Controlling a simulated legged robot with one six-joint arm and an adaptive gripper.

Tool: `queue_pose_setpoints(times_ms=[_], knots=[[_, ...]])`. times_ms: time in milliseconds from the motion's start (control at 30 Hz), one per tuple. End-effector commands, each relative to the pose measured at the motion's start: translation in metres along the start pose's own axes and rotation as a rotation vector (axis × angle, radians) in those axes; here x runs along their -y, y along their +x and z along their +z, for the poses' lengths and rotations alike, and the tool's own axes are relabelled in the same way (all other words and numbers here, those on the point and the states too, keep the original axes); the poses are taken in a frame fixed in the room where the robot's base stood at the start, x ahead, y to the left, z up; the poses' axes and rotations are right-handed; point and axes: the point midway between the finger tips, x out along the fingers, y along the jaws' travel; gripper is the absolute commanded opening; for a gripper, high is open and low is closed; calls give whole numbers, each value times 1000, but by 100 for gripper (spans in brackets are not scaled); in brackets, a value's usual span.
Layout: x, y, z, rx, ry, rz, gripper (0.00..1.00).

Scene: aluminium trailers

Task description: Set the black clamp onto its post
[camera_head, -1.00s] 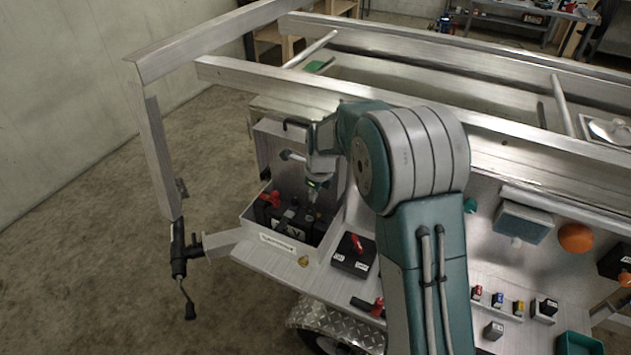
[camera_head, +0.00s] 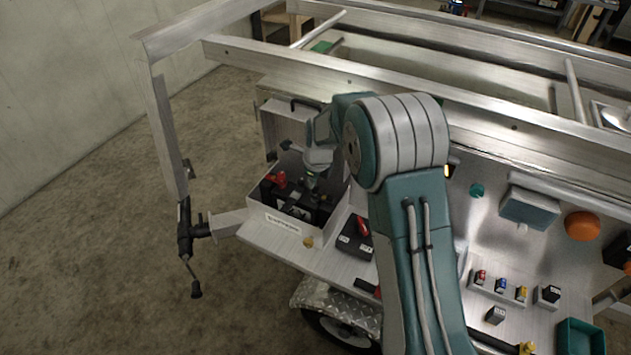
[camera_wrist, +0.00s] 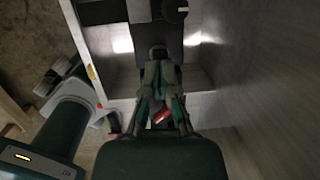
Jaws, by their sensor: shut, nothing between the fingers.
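A black battery (camera_head: 293,208) sits in an open metal box (camera_head: 273,227) on the trailer's front end. A red clamp (camera_head: 278,180) stands at the battery's left rear. My gripper (camera_head: 309,183) points down into the box over the battery's right rear part. In the wrist view my gripper (camera_wrist: 160,62) is shut with nothing held, and a red piece (camera_wrist: 162,116) shows behind its fingers. I cannot pick out the black clamp or its post from the dark shapes around the fingertips. My gripper and wrist hide part of the battery top.
The box's raised lid (camera_head: 287,127) stands close behind my wrist. A long trailer rail (camera_head: 400,90) runs above and behind the arm. A black jack (camera_head: 187,232) stands at the left.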

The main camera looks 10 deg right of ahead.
Motion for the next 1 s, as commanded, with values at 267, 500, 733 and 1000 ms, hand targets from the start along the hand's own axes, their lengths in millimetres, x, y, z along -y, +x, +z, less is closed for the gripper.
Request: queue_pose_setpoints(times_ms=[267, 500, 733, 1000], knots=[[-1, 2, -2, -3, 1, 3, 0], [0, -5, -10, -3, 1, 3, 0], [0, -10, -14, -1, 1, 2, 0], [1, -50, -12, 1, -1, -2, 0]])
